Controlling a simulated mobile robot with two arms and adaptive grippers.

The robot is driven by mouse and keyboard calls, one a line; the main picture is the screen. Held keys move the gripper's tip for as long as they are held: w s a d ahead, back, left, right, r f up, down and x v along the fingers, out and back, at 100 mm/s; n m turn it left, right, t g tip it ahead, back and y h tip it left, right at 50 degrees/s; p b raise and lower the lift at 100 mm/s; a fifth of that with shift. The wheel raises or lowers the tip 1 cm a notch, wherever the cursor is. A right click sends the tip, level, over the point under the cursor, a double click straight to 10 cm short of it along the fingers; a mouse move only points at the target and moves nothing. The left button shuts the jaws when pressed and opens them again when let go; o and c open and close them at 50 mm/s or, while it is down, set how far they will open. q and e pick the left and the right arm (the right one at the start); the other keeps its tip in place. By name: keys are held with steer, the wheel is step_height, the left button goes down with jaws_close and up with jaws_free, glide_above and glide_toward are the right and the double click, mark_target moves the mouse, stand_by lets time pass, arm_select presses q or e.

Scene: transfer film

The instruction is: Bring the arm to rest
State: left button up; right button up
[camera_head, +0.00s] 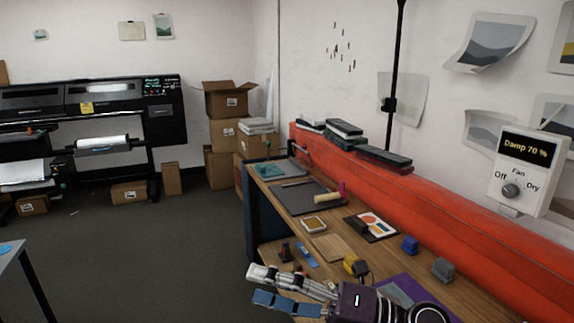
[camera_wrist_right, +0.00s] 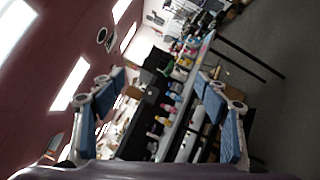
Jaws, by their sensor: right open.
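My right gripper (camera_head: 262,288) shows in the head view at the bottom, its fingers pointing left above the near end of the wooden workbench (camera_head: 330,245). Its two fingers with blue pads stand apart with nothing between them. The right wrist view also shows the open right gripper (camera_wrist_right: 165,110), with the room and a distant table of bottles beyond it. My left gripper is not in either view.
A wall controller (camera_head: 526,172) reads "Damp 70 %". Open floor (camera_head: 150,255) lies left of the bench.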

steer(key=w+d+r+m+t+h, duration=0.3)
steer(key=w+d+m+t+h, duration=0.3)
steer(key=d+m+t, duration=0.7)
steer(key=s+d+f+m+g+h, duration=0.2)
steer(key=d+f+m+h, duration=0.45)
steer(key=f+m, duration=0.4)
steer(key=s+d+f+m+g+h, duration=0.2)
steer(key=d+f+m+h, duration=0.3)
steer(key=f+m+h, duration=0.5)
steer(key=s+f+m+g+y, duration=0.15)
steer(key=s+f+g, duration=0.35)
steer(key=s+f, duration=0.55)
steer(key=s+f+m+g+y, duration=0.1)
steer(key=s+f+g+y, duration=0.2)
steer(key=s+f+g, duration=0.75)
steer(key=s+f+t, duration=0.2)
steer(key=s+f, duration=0.1)
steer(key=f, duration=0.9)
steer(key=s+f+t, duration=0.2)
steer(key=s+f, duration=0.1)
steer(key=f, duration=0.9)
steer(key=s+d+f+g, duration=0.1)
steer(key=s+d+f, duration=0.1)
steer(key=s+f, duration=1.3)
steer(key=shift+s+d+n+h, duration=0.3)
steer(key=shift+s+d, duration=0.05)
steer(key=shift+s, duration=0.3)
